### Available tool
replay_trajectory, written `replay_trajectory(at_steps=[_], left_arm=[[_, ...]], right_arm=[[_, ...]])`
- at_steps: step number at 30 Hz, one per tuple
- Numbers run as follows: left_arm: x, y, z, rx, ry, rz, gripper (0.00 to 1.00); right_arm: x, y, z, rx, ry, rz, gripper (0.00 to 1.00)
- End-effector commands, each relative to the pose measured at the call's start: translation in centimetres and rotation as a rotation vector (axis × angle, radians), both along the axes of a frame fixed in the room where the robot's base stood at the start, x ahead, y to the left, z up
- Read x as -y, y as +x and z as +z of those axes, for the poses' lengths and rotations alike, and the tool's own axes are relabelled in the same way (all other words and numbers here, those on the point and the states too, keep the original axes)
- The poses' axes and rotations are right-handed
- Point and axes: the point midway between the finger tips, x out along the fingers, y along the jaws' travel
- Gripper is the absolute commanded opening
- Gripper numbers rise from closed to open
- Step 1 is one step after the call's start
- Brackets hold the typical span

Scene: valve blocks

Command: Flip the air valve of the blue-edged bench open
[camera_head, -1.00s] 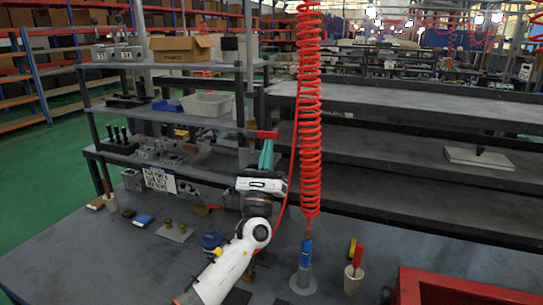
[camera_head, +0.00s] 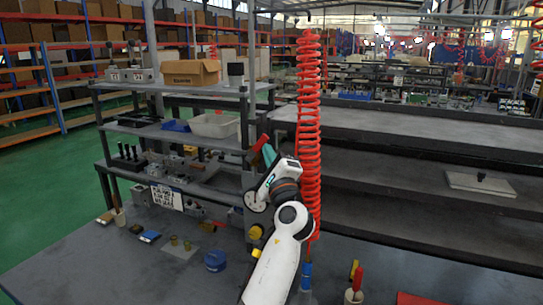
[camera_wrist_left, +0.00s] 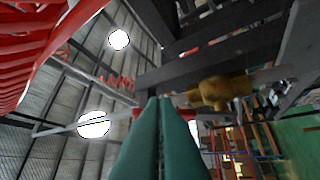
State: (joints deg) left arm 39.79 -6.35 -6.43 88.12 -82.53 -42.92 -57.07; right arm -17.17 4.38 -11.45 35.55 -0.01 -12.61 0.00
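The air valve's red lever (camera_head: 259,143) shows beside the dark shelf post in the head view, slanting up to the right. My left gripper (camera_head: 267,152) is at the lever, with its teal fingers pointing up and left. In the left wrist view the fingers (camera_wrist_left: 160,110) lie side by side, shut, with no object visible between them. Red parts of the lever (camera_wrist_left: 189,114) show at both sides of the fingertips. A brass-coloured body (camera_wrist_left: 218,91), probably the valve's, is to their right. Whether the fingers touch the lever is unclear. My right gripper is not in view.
A red coiled hose (camera_head: 309,120) hangs close to the right of my left gripper. A shelf rack with a cardboard box (camera_head: 191,73) and a white bin (camera_head: 214,124) stands to the left. A blue round object (camera_head: 215,261) lies on the bench (camera_head: 120,270).

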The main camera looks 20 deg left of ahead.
Motion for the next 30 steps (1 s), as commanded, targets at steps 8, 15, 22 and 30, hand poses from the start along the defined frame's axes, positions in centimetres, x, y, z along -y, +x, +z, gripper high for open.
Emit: replay_trajectory(at_steps=[8, 15, 22, 30], left_arm=[[-1.1, 0.0, 1.8, -0.002, -0.072, 0.003, 0.00], [-1.9, 0.0, 2.9, -0.003, -0.168, 0.001, 0.00], [-2.6, 0.1, 3.1, -0.006, -0.206, 0.002, 0.00], [-2.9, 0.1, 3.2, -0.006, -0.206, 0.001, 0.00]], right_arm=[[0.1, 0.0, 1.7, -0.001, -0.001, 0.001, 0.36], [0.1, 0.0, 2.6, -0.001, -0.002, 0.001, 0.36], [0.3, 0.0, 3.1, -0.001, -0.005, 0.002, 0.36], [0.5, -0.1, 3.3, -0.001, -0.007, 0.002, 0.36]])
